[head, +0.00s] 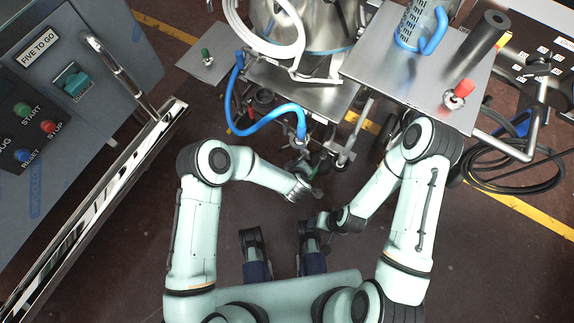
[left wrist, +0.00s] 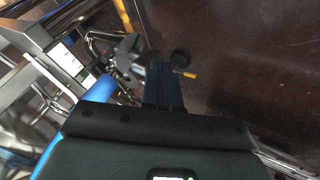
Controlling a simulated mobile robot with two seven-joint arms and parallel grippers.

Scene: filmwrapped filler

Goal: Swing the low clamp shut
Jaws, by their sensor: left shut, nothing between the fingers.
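Metal fittings (head: 302,148) sit below the end of a blue hose (head: 270,112), under the steel machine. The low clamp seems to be among them, but it is small, partly covered, and I cannot tell its position. My left gripper (head: 306,186) is just below these fittings, shut and empty. In the left wrist view its fingers (left wrist: 164,84) are together, beside a blurred grey metal part (left wrist: 130,52). A dark round part with a yellow tip (left wrist: 186,71) shows just past the fingertips. My right gripper (head: 320,222) hangs below the left one; its fingers are too small to read.
A control panel (head: 75,85) with a chrome rail (head: 125,70) stands at left. A steel table (head: 400,75) with a red-handled valve (head: 460,92) overhangs at upper right. Black cable coils (head: 505,165) lie on the floor at right.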

